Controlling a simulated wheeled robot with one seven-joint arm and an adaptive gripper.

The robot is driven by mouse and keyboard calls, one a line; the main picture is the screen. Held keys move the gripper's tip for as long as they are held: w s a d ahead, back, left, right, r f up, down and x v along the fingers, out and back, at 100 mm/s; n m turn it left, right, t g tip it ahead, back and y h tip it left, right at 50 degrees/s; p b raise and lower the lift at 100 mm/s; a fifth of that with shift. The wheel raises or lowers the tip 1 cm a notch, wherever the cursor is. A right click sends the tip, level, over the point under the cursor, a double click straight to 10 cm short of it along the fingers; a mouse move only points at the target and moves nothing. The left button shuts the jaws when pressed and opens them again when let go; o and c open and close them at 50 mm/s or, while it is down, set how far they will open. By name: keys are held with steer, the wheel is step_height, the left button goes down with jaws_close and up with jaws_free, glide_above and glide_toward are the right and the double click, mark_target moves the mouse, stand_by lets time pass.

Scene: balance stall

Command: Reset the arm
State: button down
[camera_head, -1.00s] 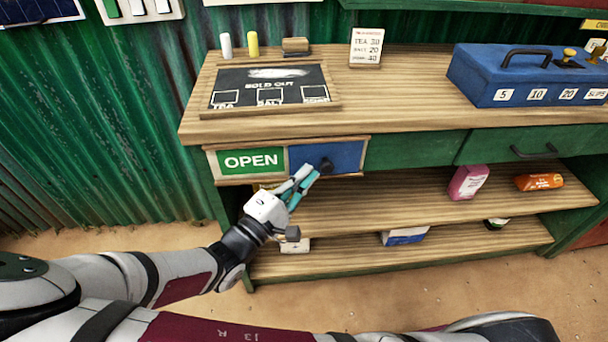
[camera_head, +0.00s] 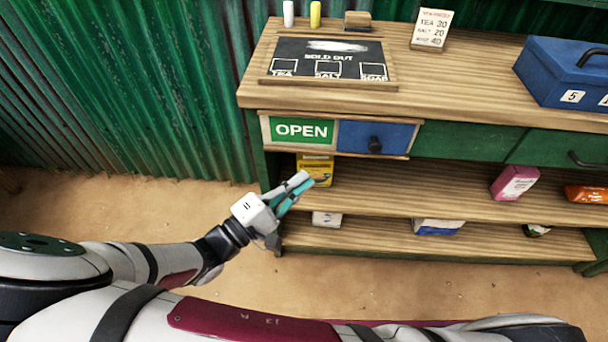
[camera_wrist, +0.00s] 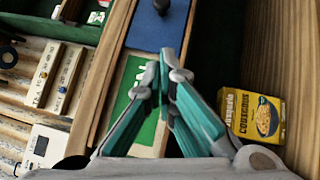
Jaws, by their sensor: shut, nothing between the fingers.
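My gripper (camera_head: 300,186) is shut and empty, with teal finger pads pressed together. In the head view it hangs in front of the stall's left end, below the sliding sign panel and apart from it. In the wrist view the gripper (camera_wrist: 163,70) shows with its fingertips together in front of the green OPEN plate. My arm reaches in from the lower left, bent at the wrist.
The sign panel shows a green OPEN plate (camera_head: 301,131) and a blue plate with a dark knob (camera_head: 375,144). A yellow couscous box (camera_head: 318,170) stands on the shelf behind my gripper. A pink packet (camera_head: 515,183) stands farther right. The sandy floor at left is clear.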

stand_by(0.4)
steer(key=s+d+r+m+g+y, duration=0.2)
steer(key=s+d+r+m+g, duration=0.2)
steer(key=d+r+g, duration=0.35)
steer(key=s+d+r+m+g+y, duration=0.3)
steer(key=d+r+m+g, duration=0.15)
steer(key=d+g, duration=0.5)
steer(key=s+d+r+m+t+y, duration=0.1)
steer(key=s+d+r+t+y, duration=0.15)
steer(key=s+r+y, duration=0.4)
steer(key=s+d+r+m+t+y, duration=0.1)
steer(key=s+d+r+t+y, duration=0.15)
steer(key=s, duration=0.75)
step_height(320, 180, up, 21)
steer(key=t+p, duration=0.2)
steer(key=p, duration=1.8)
steer(key=shift+t, duration=0.3)
steer(key=shift+w+d, duration=0.15)
steer(key=shift+d, duration=0.05)
